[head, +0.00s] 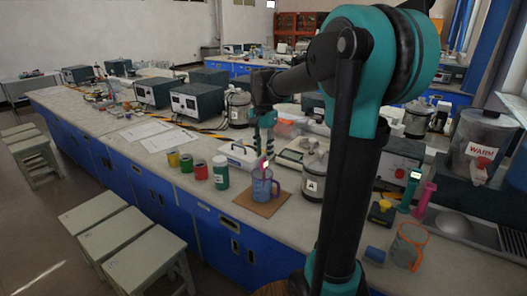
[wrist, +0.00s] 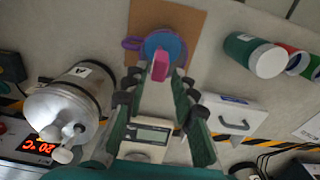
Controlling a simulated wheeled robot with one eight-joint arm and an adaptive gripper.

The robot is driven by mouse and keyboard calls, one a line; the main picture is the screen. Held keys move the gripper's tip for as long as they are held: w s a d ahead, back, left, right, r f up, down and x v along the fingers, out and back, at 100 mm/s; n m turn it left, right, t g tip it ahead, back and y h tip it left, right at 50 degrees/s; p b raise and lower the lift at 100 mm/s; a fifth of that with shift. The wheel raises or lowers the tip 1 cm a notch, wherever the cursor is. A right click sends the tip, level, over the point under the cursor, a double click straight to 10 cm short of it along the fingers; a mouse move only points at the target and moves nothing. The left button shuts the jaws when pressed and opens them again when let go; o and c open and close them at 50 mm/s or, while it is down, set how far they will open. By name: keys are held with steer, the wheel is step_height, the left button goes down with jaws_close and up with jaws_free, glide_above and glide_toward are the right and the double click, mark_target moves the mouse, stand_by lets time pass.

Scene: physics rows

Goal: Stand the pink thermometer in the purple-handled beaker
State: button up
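The purple-handled beaker (head: 262,190) is blue, see-through and upright on a brown board (head: 243,204). It also shows at the top of the wrist view (wrist: 174,42), its purple handle to the left. The pink thermometer (head: 263,165) stands slightly tilted, its lower part inside the beaker and its upper end above the rim. Its pink end (wrist: 160,66) shows end-on in the wrist view. My gripper (head: 265,142) is just above the beaker, pointing down. In the wrist view its fingers (wrist: 160,82) are apart, with a gap around the pink end.
A metal pot (head: 312,180) marked A stands to the right. A white case (head: 238,153) and a scale (wrist: 147,138) are behind. An orange-handled beaker (head: 405,248) is at the right.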

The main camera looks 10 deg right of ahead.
steer(key=shift+o, duration=0.9)
steer(key=shift+r, duration=0.15)
step_height(320, 180, up, 12)
stand_by(0.5)
